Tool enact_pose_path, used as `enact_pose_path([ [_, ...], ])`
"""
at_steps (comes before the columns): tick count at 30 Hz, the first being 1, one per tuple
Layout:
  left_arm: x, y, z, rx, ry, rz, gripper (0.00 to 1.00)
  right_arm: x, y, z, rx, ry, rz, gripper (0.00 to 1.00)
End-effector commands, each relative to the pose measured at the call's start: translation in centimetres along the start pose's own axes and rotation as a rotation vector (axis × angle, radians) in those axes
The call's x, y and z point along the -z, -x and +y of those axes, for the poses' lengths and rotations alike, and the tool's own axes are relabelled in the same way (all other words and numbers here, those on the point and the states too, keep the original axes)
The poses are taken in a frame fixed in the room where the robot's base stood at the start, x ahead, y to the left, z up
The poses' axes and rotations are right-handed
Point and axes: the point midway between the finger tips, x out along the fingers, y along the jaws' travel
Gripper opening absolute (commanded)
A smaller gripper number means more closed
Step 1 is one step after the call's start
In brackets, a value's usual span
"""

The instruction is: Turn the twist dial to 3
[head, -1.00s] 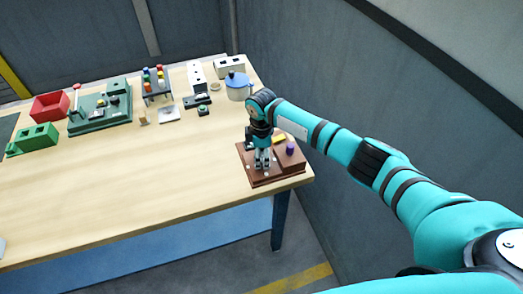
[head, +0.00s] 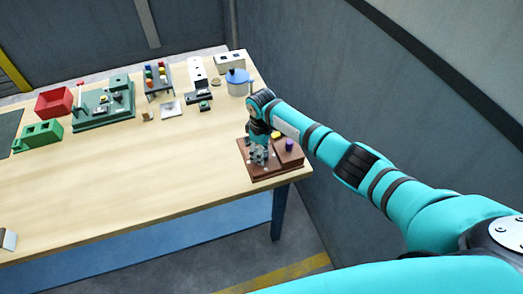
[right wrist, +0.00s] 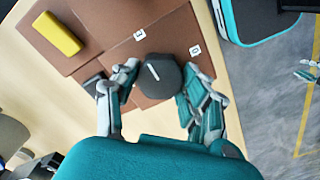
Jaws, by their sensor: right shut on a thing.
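The twist dial (right wrist: 165,75) is a dark, many-sided knob with a white pointer line, on a brown board (right wrist: 105,18). Its pointer slants toward the upper left in the right wrist view. Two small white labels, one (right wrist: 140,35) above the knob and one (right wrist: 195,49) to its upper right, are too small to read surely. My right gripper (right wrist: 158,80) has its fingers on both sides of the dial and is shut on it. In the head view, my right gripper (head: 258,156) is over the board and hides the dial.
The board carries a yellow block (right wrist: 57,33) and a purple knob (head: 289,146). It sits at the table's right edge near the grey wall. Red and green bins and small fixtures line the back; the table's middle is clear.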

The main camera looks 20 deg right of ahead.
Motion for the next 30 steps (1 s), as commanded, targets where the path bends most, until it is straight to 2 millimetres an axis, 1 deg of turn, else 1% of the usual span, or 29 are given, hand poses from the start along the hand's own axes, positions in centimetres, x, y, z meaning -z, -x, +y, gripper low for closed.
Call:
enact_pose_path([
  [9,0.0,0.0,0.0,0.000,0.000,0.000,0.40,0.1,0.2,0.1,-0.002,-0.004,0.004,0.12],
  [10,0.0,0.0,0.0,0.000,0.000,0.000,0.40,0.1,0.2,0.1,-0.002,-0.003,0.004,0.47],
  [12,0.0,0.0,0.0,0.000,0.000,0.000,0.40,0.1,0.1,0.1,-0.002,-0.003,0.004,0.55],
  [19,-0.1,0.0,0.0,0.000,0.000,-0.001,0.40,0.0,0.1,0.1,-0.001,-0.002,0.002,0.55],
  [23,-0.1,0.0,-0.1,0.001,0.001,-0.001,0.40,0.0,0.8,0.1,-0.001,-0.002,0.002,0.55],
  [26,-0.1,0.0,0.0,0.000,0.000,-0.001,0.40,0.1,2.2,0.1,-0.002,0.000,0.005,0.55],
  [30,0.0,0.0,0.0,0.000,0.000,0.000,0.40,0.1,5.2,0.2,-0.004,-0.001,0.006,0.55],
])
